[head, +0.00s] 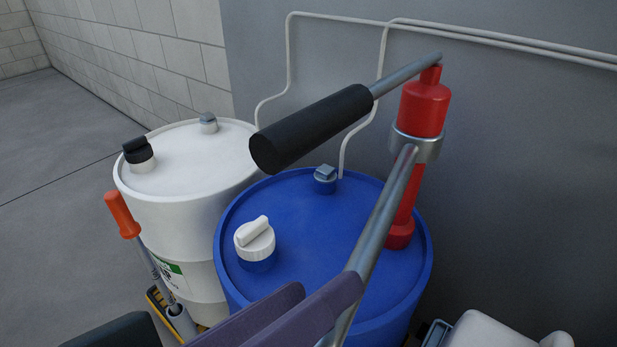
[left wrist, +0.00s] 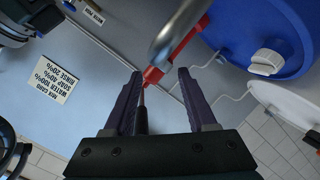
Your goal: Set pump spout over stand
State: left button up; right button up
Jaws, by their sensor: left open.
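A red hand pump (head: 423,105) stands on the blue drum (head: 300,215), with a steel collar and a black-handled lever (head: 312,130). Its steel spout (head: 385,215) slopes down toward me. My left gripper (head: 329,289) is open at the spout's lower part, its purple fingers partly covering it. In the left wrist view the open fingers (left wrist: 158,74) point toward the red pump (left wrist: 178,50), and the bent spout (left wrist: 180,30) shows large near the fingertips. I cannot tell whether they touch. I cannot make out a stand for certain. My right gripper is out of view.
A white drum (head: 190,175) stands left of the blue one. An orange-handled tool (head: 122,214) leans before it. White pipes (head: 290,55) run along the grey wall. White items (head: 490,330) sit at lower right. Open floor (head: 50,200) lies at left.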

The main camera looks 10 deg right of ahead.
aim_at(363, 258)
pick_arm(q)
jog(key=b+x, duration=0.1)
jog(key=x, duration=0.7)
jog(key=shift+r, duration=0.1)
grip_shut()
dwell(1.1)
